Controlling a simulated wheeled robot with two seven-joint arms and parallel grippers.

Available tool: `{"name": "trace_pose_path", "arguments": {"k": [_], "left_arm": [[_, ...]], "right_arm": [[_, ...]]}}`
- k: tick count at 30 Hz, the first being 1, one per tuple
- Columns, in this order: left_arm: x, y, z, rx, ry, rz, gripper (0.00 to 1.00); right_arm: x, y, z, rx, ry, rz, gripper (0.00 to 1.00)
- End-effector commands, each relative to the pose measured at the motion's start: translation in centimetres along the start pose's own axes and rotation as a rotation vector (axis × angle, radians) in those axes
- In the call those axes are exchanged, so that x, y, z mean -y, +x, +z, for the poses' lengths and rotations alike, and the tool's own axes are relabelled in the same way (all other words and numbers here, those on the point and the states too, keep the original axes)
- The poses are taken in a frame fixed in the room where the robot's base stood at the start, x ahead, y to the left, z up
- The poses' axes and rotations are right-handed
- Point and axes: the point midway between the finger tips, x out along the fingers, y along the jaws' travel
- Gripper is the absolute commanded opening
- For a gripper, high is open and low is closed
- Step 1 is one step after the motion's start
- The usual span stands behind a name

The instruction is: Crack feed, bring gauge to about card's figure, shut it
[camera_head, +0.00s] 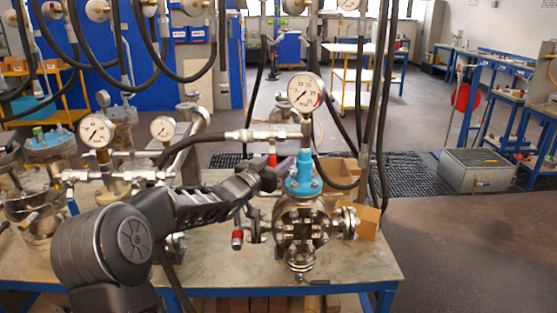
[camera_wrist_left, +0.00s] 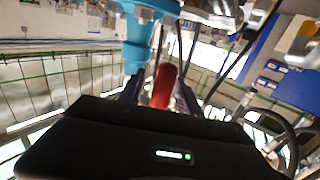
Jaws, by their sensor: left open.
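A flanged steel vessel (camera_head: 301,222) with a light blue neck (camera_head: 303,175) stands on the bench. A round white gauge (camera_head: 306,92) is on the piping above it; its needle is too small to read. A red valve handle (camera_head: 272,160) hangs under the hose fitting, left of the blue neck. My left gripper (camera_head: 268,179) is open close to this handle. In the left wrist view the red handle (camera_wrist_left: 163,86) shows between the open fingers (camera_wrist_left: 158,90), beside the blue neck (camera_wrist_left: 137,42); contact cannot be told. My right gripper is not in view. I see no readable card.
Other vessels with smaller gauges (camera_head: 96,131) crowd the bench's left. A red-tipped fitting (camera_head: 237,238) sits below my left gripper. Black hoses (camera_head: 372,120) hang beside the vessel. Cardboard boxes (camera_head: 367,222) lie behind it. The bench's front right (camera_head: 365,268) is clear.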

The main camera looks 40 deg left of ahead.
Motion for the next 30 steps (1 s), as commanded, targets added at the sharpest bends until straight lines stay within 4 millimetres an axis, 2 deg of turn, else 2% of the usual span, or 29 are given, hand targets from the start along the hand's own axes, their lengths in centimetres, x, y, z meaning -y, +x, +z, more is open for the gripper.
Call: {"name": "trace_pose_path", "arguments": {"k": [5, 20, 30], "left_arm": [[0.00, -0.02, 0.02, 0.000, 0.000, 0.000, 0.40], [0.01, -0.05, 0.03, 0.000, 0.001, 0.000, 0.00], [0.01, -0.05, 0.04, 0.000, 0.001, 0.000, 0.00]], "right_arm": [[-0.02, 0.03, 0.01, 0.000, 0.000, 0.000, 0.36], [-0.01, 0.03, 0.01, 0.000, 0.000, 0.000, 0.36], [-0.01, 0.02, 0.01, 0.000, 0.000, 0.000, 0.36]]}}
